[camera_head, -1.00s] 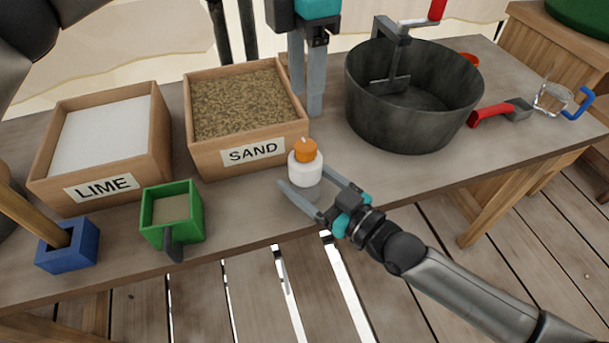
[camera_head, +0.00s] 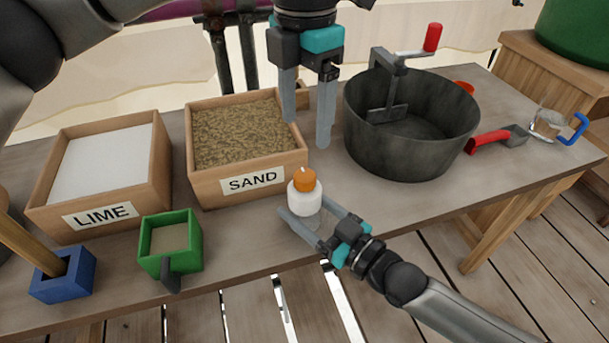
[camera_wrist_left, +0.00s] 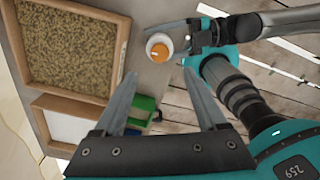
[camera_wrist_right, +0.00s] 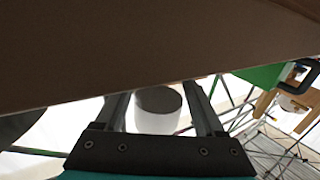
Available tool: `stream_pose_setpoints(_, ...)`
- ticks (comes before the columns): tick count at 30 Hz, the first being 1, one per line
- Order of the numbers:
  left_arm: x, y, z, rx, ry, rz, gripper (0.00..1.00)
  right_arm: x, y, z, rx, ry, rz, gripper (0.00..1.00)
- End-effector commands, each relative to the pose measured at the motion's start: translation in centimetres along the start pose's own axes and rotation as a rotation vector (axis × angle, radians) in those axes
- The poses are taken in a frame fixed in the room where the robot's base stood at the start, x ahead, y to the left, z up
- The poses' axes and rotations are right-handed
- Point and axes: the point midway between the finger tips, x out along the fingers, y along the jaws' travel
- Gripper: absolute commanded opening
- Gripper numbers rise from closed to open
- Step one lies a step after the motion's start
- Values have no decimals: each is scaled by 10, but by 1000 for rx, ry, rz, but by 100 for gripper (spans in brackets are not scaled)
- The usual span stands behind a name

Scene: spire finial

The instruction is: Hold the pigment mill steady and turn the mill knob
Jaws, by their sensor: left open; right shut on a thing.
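The pigment mill is a small white cylinder (camera_head: 304,202) with an orange knob (camera_head: 304,180) on top, upright near the table's front edge. My right gripper (camera_head: 308,216) has its fingers on either side of the mill's lower part and is shut on it. In the right wrist view the mill's grey and white body (camera_wrist_right: 158,112) sits between the fingers. My left gripper (camera_head: 306,132) is open and empty, pointing down, above and behind the mill. In the left wrist view the knob (camera_wrist_left: 163,48) lies beyond the open fingertips (camera_wrist_left: 160,74), apart from them.
A sand box (camera_head: 254,182) and a lime box (camera_head: 105,214) stand left of the mill. A green scoop box (camera_head: 186,255) and a blue block (camera_head: 64,278) are at the front left. A dark pot (camera_head: 400,150) with a crank stands to the right. A red-handled scoop (camera_head: 490,140) lies beyond it.

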Motion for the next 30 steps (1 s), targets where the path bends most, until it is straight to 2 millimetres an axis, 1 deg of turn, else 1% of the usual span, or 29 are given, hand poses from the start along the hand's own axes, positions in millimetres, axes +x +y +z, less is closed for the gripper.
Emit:
stream_pose_setpoints(3,-2,0,0,-184,1,3,74,0,0,0,0,0,0,8)
stream_pose_setpoints(30,-15,0,0,-1624,-1,2,74,0,0,0,0,0,0,8)
